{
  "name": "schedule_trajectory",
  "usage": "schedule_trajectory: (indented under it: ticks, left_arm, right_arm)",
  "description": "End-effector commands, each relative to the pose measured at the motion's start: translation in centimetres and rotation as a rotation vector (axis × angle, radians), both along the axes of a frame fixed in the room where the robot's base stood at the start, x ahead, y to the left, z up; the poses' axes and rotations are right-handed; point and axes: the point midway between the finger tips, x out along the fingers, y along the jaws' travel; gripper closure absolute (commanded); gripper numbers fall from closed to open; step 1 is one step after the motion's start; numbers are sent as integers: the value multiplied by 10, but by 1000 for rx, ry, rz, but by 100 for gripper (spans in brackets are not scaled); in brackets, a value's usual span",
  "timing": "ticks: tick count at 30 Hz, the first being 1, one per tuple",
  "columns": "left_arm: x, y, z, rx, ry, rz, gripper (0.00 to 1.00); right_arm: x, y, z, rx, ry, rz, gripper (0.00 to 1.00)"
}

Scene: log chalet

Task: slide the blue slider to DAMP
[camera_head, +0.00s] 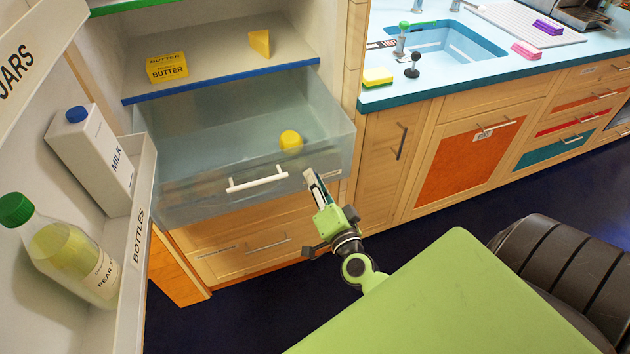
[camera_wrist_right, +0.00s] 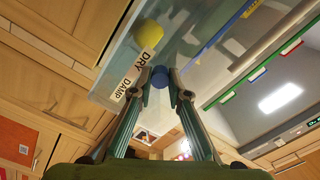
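The blue slider (camera_wrist_right: 160,77) is a round knob on the front of the clear drawer (camera_head: 190,211), and it shows in the right wrist view. It is beside a white label strip (camera_wrist_right: 137,76) reading DRY and DAMP, nearer the DRY word. My right gripper (camera_head: 313,179) is at the right part of the drawer front in the head view. In the wrist view its fingertips (camera_wrist_right: 165,78) lie on either side of the slider. The fingers are apart, but I cannot tell whether both touch the knob. In the head view the slider is hidden by the gripper. My left gripper is out of view.
The drawer is pulled out, has a white handle (camera_head: 257,179) and holds a yellow object (camera_head: 291,140). Butter (camera_head: 167,68) and cheese (camera_head: 260,43) sit on the shelf above. The open fridge door (camera_head: 143,215) holds milk (camera_head: 94,159) and a bottle (camera_head: 66,257) at left.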

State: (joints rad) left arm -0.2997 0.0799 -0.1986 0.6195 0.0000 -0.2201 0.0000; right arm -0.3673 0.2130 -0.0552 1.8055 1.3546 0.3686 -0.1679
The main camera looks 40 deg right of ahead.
Motion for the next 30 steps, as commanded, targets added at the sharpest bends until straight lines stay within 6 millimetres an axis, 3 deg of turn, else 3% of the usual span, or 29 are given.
schedule_trajectory:
  ticks: [4, 13, 24, 25, 26, 30]
  left_arm:
    - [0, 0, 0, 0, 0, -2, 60]
    - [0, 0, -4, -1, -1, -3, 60]
    - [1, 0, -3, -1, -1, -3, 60]
    - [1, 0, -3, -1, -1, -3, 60]
    - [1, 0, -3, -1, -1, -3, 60]
    - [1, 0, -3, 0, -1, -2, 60]
  right_arm:
    - [-3, -10, -1, -3, 2, -1, 100]
    - [-17, -66, -2, -3, 3, 0, 100]
    - [-18, -74, 0, -1, 0, -4, 100]
    - [-18, -75, 0, -2, -1, -5, 76]
    - [-18, -74, 0, -1, 0, -4, 68]
    - [-18, -73, 0, -1, 1, -3, 67]
